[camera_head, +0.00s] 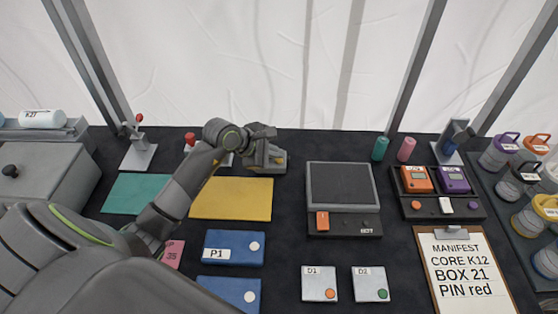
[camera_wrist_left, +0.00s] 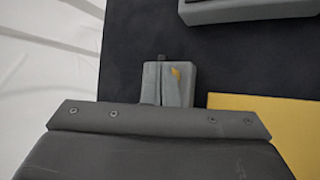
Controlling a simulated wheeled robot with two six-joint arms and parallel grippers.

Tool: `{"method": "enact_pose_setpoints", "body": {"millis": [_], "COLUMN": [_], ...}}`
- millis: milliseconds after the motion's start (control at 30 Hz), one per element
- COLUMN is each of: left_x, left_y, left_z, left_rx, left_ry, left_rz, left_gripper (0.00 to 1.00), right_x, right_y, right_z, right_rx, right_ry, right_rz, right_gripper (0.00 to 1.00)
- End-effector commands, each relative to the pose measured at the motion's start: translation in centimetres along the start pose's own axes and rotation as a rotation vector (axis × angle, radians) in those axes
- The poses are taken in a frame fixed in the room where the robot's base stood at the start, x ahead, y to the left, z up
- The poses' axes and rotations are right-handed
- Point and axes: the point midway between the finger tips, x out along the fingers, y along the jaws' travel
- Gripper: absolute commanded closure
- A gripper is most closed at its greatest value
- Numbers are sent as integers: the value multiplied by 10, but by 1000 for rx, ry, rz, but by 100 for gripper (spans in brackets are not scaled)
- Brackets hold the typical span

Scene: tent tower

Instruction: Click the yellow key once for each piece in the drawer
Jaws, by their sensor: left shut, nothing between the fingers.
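A small grey device (camera_head: 279,168) with a yellow key (camera_head: 279,160) stands at the back edge of the yellow mat. The yellow key (camera_wrist_left: 176,74) also shows in the left wrist view, on a light grey block (camera_wrist_left: 180,95). My left gripper (camera_head: 264,146) is shut and empty, at the device and partly covering it. I cannot tell whether it touches the key. A grey case (camera_head: 50,172) with a black knob stands at the far left, partly hidden by my arm. I cannot tell if it is the drawer, and no pieces show in it. My right gripper is out of view.
A yellow mat (camera_head: 235,199) and a teal mat (camera_head: 128,193) lie near my arm. A scale-like unit (camera_head: 342,185) stands to the right. Beyond it are a box with orange and purple units (camera_head: 437,205) and a clipboard (camera_head: 465,270). Red-topped levers stand at the back left.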

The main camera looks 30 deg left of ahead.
Motion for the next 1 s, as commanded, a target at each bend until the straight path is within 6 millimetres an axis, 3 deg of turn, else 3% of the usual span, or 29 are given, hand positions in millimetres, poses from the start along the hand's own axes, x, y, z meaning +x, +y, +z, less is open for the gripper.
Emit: {"method": "enact_pose_setpoints", "body": {"millis": [1000], "left_x": [5], "left_y": [-3], "left_z": [-4], "left_rx": [0], "left_ry": [0], "left_rz": [0], "left_gripper": [100], "right_x": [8], "right_y": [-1], "right_z": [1], "right_rx": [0], "right_ry": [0], "right_rz": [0], "right_gripper": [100]}}
